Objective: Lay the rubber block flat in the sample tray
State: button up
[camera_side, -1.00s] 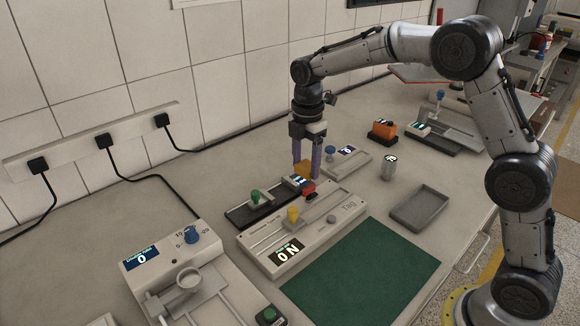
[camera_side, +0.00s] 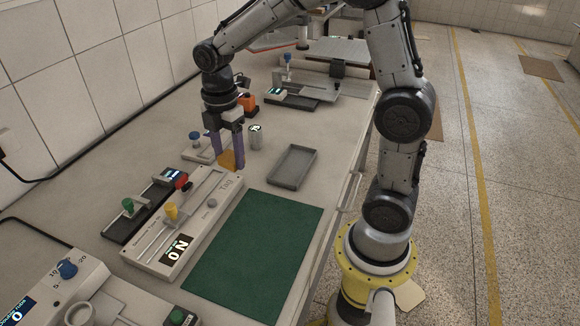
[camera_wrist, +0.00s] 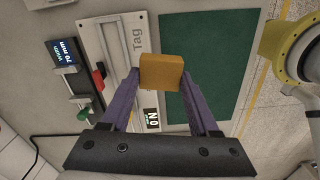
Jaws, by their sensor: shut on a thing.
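The amber rubber block (camera_side: 228,160) is held between the two purple fingers of my gripper (camera_side: 227,163). In the wrist view the block (camera_wrist: 161,73) sits at the fingertips of my gripper (camera_wrist: 160,80), with one broad face toward the camera. The sample tray (camera_side: 292,167) is a shallow grey rectangular tray, empty, on the bench to the right of my gripper in the side view. The block is beside the tray, not over it. The tray does not show in the wrist view.
A slider device marked Tag (camera_side: 190,222) with a yellow knob lies in front of my gripper. A green mat (camera_side: 255,255) lies before the tray. A metal cylinder (camera_side: 256,138) stands between my gripper and the tray's far side. A blue-knobbed device (camera_side: 197,150) is left.

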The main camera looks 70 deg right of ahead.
jog(key=s+d+m, duration=0.3)
jog(key=s+d, duration=0.1)
jog(key=s, duration=0.5)
jog(key=s+d+m, duration=0.4)
jog(key=s+d, duration=0.1)
jog(key=s, duration=0.4)
send_over(291, 168)
jog(key=f, duration=0.8)
jog(key=shift+s+a+f, duration=0.1)
jog(key=shift+s+f, duration=0.1)
jog(key=shift+s, duration=0.05)
jog(key=shift+w+d+f, duration=0.1)
jog(key=shift+w+f, duration=0.05)
jog(key=shift+f, duration=0.8)
jog(key=shift+w+d+f, duration=0.1)
jog(key=shift+f, duration=0.8)
jog(key=shift+f, duration=0.15)
jog(key=o, duration=1.1)
